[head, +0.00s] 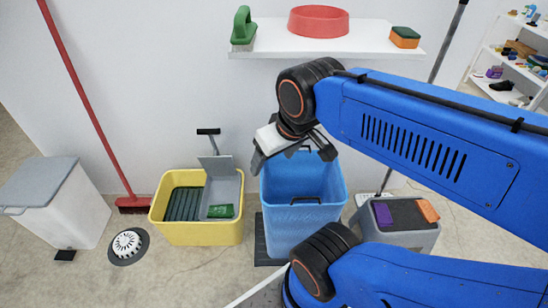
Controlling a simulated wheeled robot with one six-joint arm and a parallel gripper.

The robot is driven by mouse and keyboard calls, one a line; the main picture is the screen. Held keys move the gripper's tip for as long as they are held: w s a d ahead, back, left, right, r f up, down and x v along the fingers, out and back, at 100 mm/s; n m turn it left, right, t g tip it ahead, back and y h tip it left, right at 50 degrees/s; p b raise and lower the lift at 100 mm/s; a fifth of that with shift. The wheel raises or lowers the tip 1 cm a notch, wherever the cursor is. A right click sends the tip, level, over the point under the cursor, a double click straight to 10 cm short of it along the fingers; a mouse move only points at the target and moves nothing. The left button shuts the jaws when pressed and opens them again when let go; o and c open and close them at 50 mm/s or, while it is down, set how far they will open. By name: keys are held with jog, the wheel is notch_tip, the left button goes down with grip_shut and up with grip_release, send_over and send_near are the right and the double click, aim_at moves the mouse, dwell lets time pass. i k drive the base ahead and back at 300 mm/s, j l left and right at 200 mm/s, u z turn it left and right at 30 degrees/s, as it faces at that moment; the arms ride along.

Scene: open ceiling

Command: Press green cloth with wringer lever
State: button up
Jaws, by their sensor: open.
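In the head view, a yellow mop bucket (200,231) stands on the floor left of centre. A grey wringer (228,185) sits in its right half. The green cloth (221,211) lies at the front of the wringer. The wringer lever (209,132), with a black grip, stands up behind the bucket. My gripper (292,154) is open and empty above the blue bin, to the right of the lever and apart from it.
A blue bin (302,219) stands right of the bucket. A grey box (407,237) with sponges is farther right. A red broom (92,99) leans on the wall at left, near a white pedal bin (55,205). A white shelf (325,44) hangs above.

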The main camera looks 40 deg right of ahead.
aim_at(217, 166)
jog(key=i+j, duration=0.2)
jog(key=j, duration=0.2)
jog(key=i+j, duration=0.25)
jog(key=i+j+u, duration=0.1)
jog(key=j, duration=0.4)
jog(key=i, duration=0.1)
